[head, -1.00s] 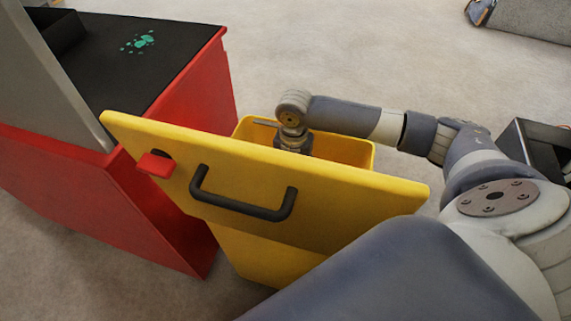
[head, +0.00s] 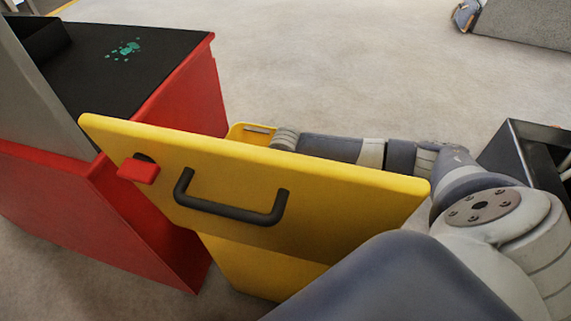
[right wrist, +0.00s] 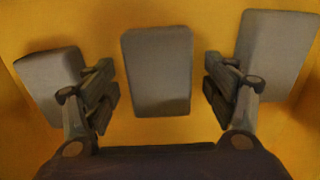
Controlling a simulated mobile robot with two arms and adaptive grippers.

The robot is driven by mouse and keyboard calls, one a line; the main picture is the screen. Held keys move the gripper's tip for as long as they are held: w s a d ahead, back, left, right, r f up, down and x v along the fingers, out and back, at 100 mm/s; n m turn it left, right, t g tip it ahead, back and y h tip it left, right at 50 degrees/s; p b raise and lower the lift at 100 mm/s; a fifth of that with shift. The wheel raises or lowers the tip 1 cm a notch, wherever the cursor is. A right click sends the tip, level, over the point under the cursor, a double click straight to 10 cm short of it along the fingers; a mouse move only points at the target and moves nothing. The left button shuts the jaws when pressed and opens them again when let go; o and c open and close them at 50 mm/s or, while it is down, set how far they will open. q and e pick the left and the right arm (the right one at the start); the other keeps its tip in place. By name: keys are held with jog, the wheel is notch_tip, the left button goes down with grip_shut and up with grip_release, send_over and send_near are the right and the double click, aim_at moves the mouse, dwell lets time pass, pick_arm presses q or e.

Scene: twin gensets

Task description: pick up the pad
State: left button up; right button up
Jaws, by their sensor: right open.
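In the right wrist view, a grey block-shaped pad (right wrist: 157,70) lies in the yellow drawer (right wrist: 160,150), between the spread fingers of my right gripper (right wrist: 160,88). The gripper is open, one finger on each side of this pad, with gaps left between. Two similar grey pads lie further out, one at the left (right wrist: 45,85) and one at the right (right wrist: 278,50), partly covered by the fingers. In the head view, the drawer's tall yellow front (head: 330,210) hides the gripper and the pads. My left gripper is not in view.
A black handle (head: 232,207) and a red latch (head: 138,170) are on the drawer front. The red cabinet (head: 185,95) with a dark top stands at the left. A dark open box (head: 515,150) is at the right. Open floor lies beyond.

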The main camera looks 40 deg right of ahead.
jog(key=shift+f, duration=0.25)
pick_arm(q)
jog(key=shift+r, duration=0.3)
pick_arm(e)
jog(key=c, duration=1)
jog(key=shift+r, duration=0.2)
